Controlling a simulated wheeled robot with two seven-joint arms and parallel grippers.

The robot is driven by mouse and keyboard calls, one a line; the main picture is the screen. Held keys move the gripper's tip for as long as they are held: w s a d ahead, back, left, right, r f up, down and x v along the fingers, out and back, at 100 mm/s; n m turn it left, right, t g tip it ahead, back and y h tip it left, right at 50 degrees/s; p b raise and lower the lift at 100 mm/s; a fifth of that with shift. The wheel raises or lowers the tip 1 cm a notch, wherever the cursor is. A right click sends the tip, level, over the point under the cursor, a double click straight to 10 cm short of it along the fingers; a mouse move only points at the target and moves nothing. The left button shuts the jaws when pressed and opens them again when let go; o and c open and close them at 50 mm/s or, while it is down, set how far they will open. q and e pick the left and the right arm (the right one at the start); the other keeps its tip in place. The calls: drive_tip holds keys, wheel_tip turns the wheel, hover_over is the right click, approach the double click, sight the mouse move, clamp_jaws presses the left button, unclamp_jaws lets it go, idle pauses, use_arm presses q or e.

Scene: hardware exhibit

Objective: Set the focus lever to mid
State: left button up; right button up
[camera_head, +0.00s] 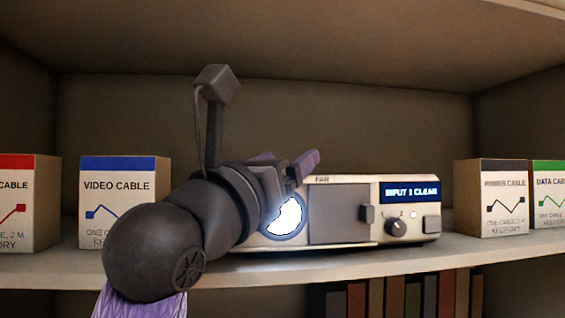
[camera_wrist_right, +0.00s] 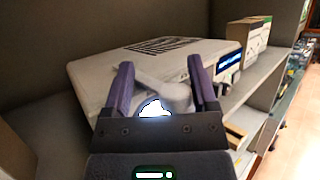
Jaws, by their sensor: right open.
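The projector (camera_head: 340,240) is a pale box on the shelf, with a glowing lens (camera_head: 285,216) at its left front. The word FAR is printed above its front panel. My right gripper (camera_head: 284,163) is at the projector's left end, just above the lens, its purple fingers apart. In the right wrist view the fingers (camera_wrist_right: 162,78) stand either side of a light grey rounded part (camera_wrist_right: 172,95) above the glow. I cannot tell whether this is the focus lever, or whether the fingers touch it. In the head view my gripper hides that spot. My left gripper is not in view.
The projector's display (camera_head: 410,192) reads INPUT 1 CLEAR; a dark knob (camera_head: 396,227) sits below it. A video cable box (camera_head: 125,200) stands left, a power cable box (camera_head: 497,200) right. The shelf board (camera_head: 350,264) has a little bare room in front; another board overhangs above.

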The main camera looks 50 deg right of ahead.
drive_tip(key=w+b+v, duration=0.1)
drive_tip(key=b+v, duration=0.3)
drive_tip(key=v, duration=0.5)
drive_tip(key=shift+s+a+f, duration=0.25)
drive_tip(key=shift+s+a, duration=0.15)
drive_tip(key=shift+s, duration=0.1)
